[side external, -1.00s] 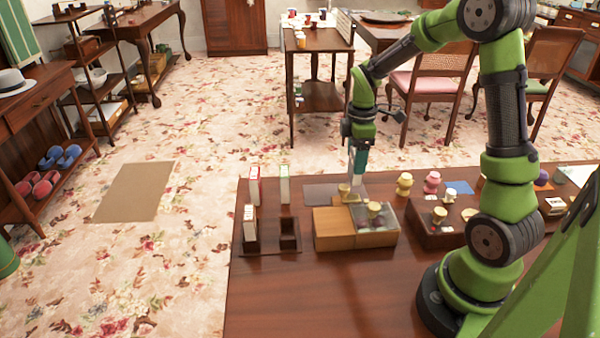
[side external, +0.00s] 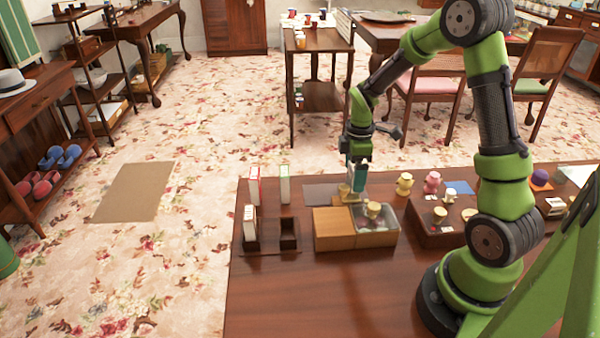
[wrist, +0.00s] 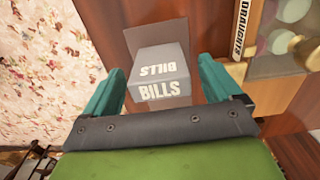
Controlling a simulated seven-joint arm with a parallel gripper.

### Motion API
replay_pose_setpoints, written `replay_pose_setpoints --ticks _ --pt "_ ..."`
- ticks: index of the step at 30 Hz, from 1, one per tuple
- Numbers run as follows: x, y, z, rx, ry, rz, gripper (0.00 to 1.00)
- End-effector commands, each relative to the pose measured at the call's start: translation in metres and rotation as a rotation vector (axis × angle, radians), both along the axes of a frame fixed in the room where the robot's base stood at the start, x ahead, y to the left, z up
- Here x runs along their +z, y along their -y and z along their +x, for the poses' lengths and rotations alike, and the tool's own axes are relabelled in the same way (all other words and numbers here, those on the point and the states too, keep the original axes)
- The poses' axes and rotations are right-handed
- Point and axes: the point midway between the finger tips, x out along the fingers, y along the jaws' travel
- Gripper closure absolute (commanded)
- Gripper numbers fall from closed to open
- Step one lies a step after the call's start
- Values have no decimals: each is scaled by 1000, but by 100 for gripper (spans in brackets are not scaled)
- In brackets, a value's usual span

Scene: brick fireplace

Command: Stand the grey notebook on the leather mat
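The grey notebook (wrist: 160,78), a thick block marked "BILLS", shows in the wrist view between the two teal fingers of my gripper (wrist: 160,68). Narrow gaps show on both sides of it, so the fingers look open. The brownish-grey mat (wrist: 150,38) lies beyond and under it in that view; whether the notebook touches the mat is unclear. In the side view, my gripper (side external: 357,178) points down over the right end of the mat (side external: 320,194). The notebook cannot be made out there.
A wooden box (side external: 334,229) with a glass-topped part holding game pieces stands just in front of the gripper. Upright books (side external: 284,185) and a dark holder (side external: 289,234) are to the left. A yellow piece (side external: 404,184) stands to the right. The table's front left is clear.

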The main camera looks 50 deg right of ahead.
Motion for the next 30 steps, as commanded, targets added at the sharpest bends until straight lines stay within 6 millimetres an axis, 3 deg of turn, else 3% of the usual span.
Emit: replay_pose_setpoints --ticks 10,21,30 --pt "11 0 1 0 3 -1 9" --pt "87 1 1 0 6 -3 9" --pt "123 -1 0 -6 6 -1 9"
